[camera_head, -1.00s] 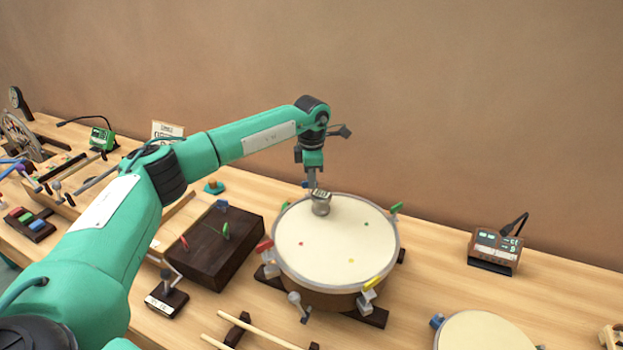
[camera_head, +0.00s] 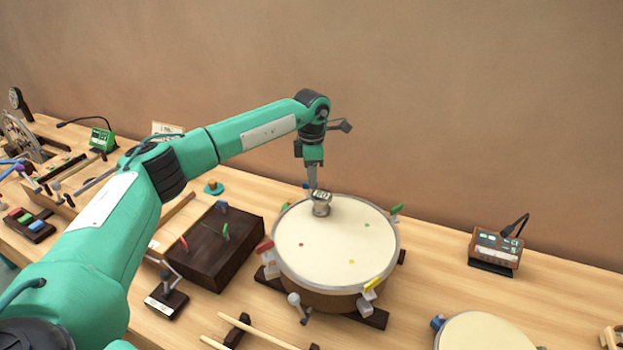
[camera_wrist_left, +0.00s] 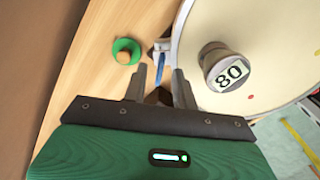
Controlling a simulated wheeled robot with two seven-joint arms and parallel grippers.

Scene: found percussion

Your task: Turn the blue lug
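The drum (camera_head: 335,245) has a cream head and coloured lugs around its rim. The blue lug (camera_wrist_left: 160,72) shows in the left wrist view at the rim, between my left gripper's two fingers; in the head view only a bit of blue (camera_head: 305,185) shows beside the fingers at the far rim. My left gripper (camera_wrist_left: 160,70) is open, with a gap between its fingers; it also shows in the head view (camera_head: 312,188), pointing down. I cannot tell whether either finger touches the lug. My right gripper is in neither view.
A dark wooden box (camera_head: 215,247) stands left of the drum, a display unit (camera_head: 495,250) to the right. The wall is behind.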

